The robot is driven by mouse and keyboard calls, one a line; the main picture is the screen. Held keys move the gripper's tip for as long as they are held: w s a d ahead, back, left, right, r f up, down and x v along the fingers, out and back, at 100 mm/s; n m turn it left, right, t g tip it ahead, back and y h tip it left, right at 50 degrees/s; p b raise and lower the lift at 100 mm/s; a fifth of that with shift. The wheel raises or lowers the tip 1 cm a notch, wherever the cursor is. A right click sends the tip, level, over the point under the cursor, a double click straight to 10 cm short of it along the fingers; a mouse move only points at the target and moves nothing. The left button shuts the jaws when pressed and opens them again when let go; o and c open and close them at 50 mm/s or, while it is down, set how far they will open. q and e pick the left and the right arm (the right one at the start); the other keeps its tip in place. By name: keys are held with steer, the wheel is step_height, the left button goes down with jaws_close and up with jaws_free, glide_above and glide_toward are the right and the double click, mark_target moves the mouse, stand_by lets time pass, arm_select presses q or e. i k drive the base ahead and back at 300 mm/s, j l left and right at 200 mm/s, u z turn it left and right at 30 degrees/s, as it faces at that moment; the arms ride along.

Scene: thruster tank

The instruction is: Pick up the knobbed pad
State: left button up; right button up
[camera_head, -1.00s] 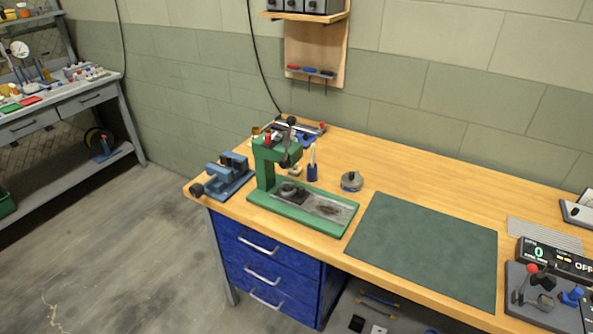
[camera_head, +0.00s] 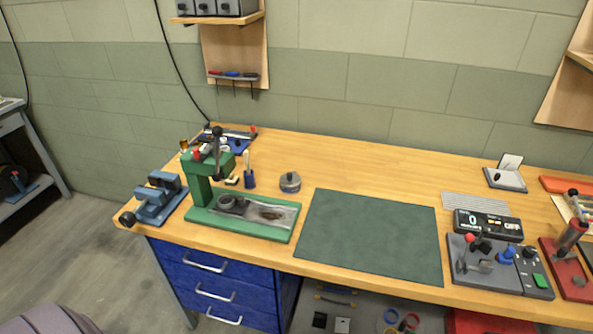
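A small round grey piece with a dark knob-like top (camera_head: 290,182) stands on the wooden workbench, between the green press and the green mat. It looks like the knobbed pad, but it is too small to be sure. Nothing touches it. Neither of my grippers is in view.
The workbench (camera_head: 370,165) carries a green press (camera_head: 243,222), a blue vise (camera_head: 157,200), a blue holder (camera_head: 249,180) and a flat green mat (camera_head: 370,235). A grey control box (camera_head: 498,267) and a red-based tool (camera_head: 567,270) stand at the right. Bench behind the mat is clear.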

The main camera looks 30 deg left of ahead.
mark_target(232, 179)
steer(key=j+z, duration=0.25)
steer(key=j, duration=0.15)
steer(key=j+z, duration=0.25)
steer(key=j, duration=0.2)
steer(key=k+j+z, duration=0.2)
steer(key=j, duration=0.15)
steer(key=j+z, duration=0.25)
steer(key=j, duration=0.2)
steer(key=k+j+z, duration=0.1)
steer(key=j+z, duration=0.15)
steer(key=k+j+z, duration=0.25)
steer(key=j, duration=0.2)
steer(key=i, duration=0.05)
